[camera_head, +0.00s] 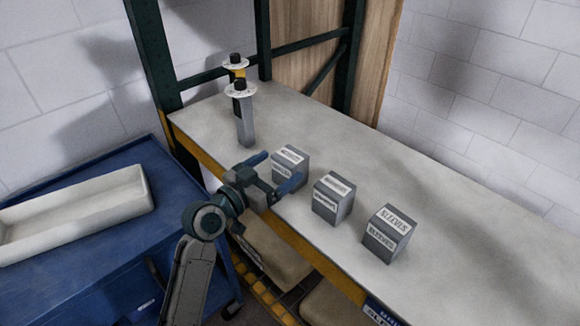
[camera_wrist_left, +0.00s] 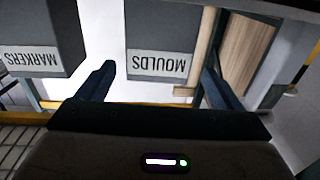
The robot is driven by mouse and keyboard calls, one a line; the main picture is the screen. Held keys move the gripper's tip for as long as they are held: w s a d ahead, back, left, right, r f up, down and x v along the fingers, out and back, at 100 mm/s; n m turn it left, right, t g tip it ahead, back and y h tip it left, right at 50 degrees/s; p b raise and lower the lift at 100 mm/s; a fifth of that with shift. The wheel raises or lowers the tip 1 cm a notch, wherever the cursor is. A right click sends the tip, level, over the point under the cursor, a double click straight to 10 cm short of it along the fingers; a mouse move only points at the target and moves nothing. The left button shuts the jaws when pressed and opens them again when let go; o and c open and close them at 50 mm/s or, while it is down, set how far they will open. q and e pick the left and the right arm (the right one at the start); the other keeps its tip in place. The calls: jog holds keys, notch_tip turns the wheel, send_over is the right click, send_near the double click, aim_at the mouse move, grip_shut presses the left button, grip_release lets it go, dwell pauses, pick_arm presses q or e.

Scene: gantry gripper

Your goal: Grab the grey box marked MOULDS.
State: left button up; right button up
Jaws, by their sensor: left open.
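The grey box marked MOULDS (camera_head: 290,160) stands on the shelf, the leftmost of three similar grey boxes in the head view. In the left wrist view the MOULDS box (camera_wrist_left: 162,35) appears upside down, its white label readable between my spread fingers. My left gripper (camera_head: 275,172) is open at the near side of this box. In the wrist view the open fingers (camera_wrist_left: 158,74) lie to either side of the label, with a gap on each side. One finger hides part of the box's lower front in the head view. My right gripper is not in view.
The MARKERS box (camera_wrist_left: 35,40) is the middle box (camera_head: 333,198). The SLEEVES box (camera_head: 388,232) stands further right. Two posts with round tops (camera_head: 245,125) stand at the shelf's back left. A blue cart (camera_head: 75,235) holds a white tray (camera_head: 75,218). Green uprights (camera_head: 150,50) flank the shelf.

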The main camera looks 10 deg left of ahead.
aim_at(290, 155)
pick_arm(q)
jog(key=p+x, duration=0.1)
jog(key=x, duration=0.4)
jog(key=shift+d+r+p, duration=0.15)
jog(key=shift+d+p, duration=0.05)
jog(key=shift+p, duration=0.2)
jog(key=shift+s+a, duration=0.1)
jog(key=shift+c, duration=1.1)
jog(key=c, duration=1)
